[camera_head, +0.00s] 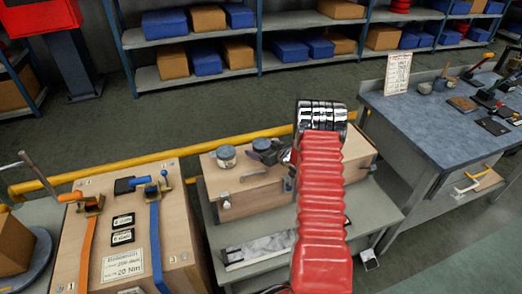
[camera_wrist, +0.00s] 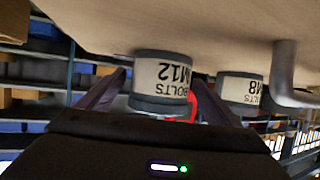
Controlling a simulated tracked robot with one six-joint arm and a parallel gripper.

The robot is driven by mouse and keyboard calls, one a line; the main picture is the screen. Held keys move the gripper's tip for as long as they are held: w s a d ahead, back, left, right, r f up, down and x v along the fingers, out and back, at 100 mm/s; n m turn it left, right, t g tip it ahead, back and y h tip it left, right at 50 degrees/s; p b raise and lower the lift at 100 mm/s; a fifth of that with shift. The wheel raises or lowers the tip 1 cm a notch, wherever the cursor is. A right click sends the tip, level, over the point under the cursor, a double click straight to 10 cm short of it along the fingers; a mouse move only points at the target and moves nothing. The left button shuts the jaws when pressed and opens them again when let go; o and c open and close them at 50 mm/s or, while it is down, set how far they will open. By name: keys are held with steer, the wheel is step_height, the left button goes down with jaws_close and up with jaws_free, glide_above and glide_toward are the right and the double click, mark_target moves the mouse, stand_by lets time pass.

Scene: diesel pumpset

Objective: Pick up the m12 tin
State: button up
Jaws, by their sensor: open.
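The M12 tin (camera_wrist: 160,82), a short round tin with a pale "BOLTS M12" label and dark grey ends, stands upside down in the tilted wrist view. My gripper (camera_wrist: 156,96) is open, with one dark finger on each side of this tin. I cannot tell whether the fingers touch it. The similar M8 tin (camera_wrist: 239,90) stands just to its right in the wrist view. In the head view my gripper (camera_head: 266,152) is low over the wooden box top, where it partly hides what it surrounds. A grey-lidded tin (camera_head: 227,156) stands just left of it.
A grey bent handle (camera_wrist: 288,80) stands near the M8 tin. In the head view, a wooden panel (camera_head: 180,220) with levers is left, and a blue-topped bench (camera_head: 425,125) with tools is right. A yellow rail (camera_head: 130,165) runs behind, with shelves beyond.

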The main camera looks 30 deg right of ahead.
steer(key=shift+c, duration=0.6)
steer(key=c, duration=1.4)
